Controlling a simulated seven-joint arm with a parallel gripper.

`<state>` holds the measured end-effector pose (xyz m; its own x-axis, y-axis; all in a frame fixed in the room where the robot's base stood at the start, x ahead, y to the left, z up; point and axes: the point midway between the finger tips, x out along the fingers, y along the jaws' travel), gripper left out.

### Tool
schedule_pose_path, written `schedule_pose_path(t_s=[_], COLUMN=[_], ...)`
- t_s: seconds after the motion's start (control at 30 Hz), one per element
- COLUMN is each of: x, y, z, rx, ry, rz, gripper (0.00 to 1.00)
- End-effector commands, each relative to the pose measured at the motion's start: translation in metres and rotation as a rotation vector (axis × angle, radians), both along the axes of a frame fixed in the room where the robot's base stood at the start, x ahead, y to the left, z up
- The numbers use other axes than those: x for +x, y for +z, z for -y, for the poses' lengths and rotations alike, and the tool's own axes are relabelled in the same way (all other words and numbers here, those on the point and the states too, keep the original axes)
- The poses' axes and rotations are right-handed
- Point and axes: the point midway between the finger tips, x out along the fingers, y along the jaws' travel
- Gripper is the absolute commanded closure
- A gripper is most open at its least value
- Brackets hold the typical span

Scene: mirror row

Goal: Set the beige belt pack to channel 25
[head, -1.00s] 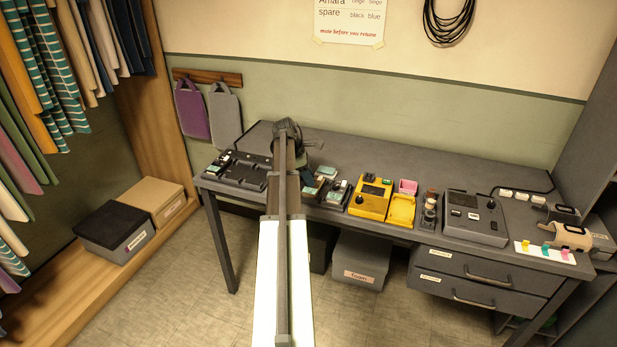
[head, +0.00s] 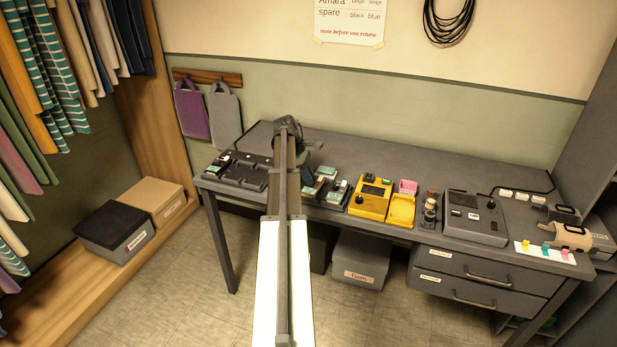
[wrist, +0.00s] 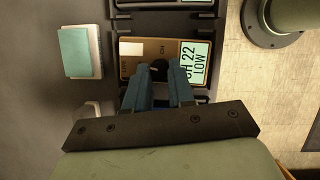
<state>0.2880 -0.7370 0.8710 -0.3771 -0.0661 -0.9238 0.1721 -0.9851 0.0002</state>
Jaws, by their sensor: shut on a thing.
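The beige belt pack (wrist: 131,48) lies in a dark tray in the wrist view, marked "CH" beside its dark knob (wrist: 158,68). Its pale green display (wrist: 194,66) reads "CH 22 LOW", turned sideways in the picture. My gripper (wrist: 157,82) has its two blue fingers over the pack, one on either side of the knob, shut on it. The fingers hide part of the pack's lower side.
A teal-topped block (wrist: 80,52) lies beside the pack in the wrist view. On the desk (head: 420,160), a black tray (head: 238,170) stands left of my arm. A yellow unit (head: 371,198) and a grey console (head: 475,217) stand to the right. The desk's back strip is mostly clear.

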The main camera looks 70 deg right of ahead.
Motion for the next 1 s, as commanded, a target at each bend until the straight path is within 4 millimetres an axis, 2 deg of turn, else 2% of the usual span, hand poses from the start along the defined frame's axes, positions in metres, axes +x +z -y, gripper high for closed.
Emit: schedule_pose_path(t_s=[0.5, 1.0], x=[0.0004, -0.0003], y=[0.0002, 0.0001], z=[0.005, 0.0048], rx=[0.0, 0.0], ry=[-0.37, -0.48], rz=[0.0, 0.0], gripper=[1.0, 1.0])
